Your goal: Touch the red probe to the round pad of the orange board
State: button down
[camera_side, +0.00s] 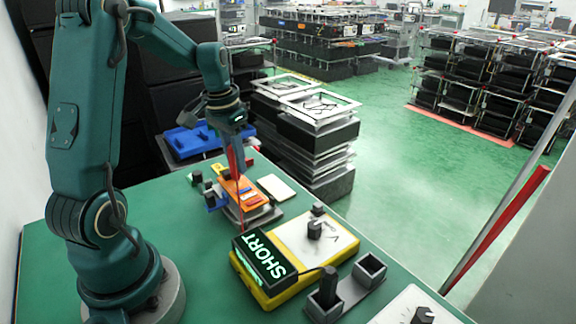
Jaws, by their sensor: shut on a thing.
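My gripper (240,160) points down over the orange board (232,188) and is shut on the red probe (232,162), a thin upright red stick. The probe's lower end is over or at the board; I cannot tell whether it touches. The orange board lies on a grey fixture (256,217) with coloured clamp parts around it. The round pad is too small or hidden to make out here. A yellow and white meter (318,242) stands in front of the board, and its black display (266,256) reads SHORT in green.
A grey holder (352,294) with square sockets stands at the front right; a black probe (328,286) is in one socket. A pale flat block (277,188) lies right of the board. Another white box with a knob (421,314) is at the bottom edge. The left front of the green table is bare.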

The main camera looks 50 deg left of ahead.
jog(key=shift+f, duration=0.1)
jog(key=shift+r, duration=3.6)
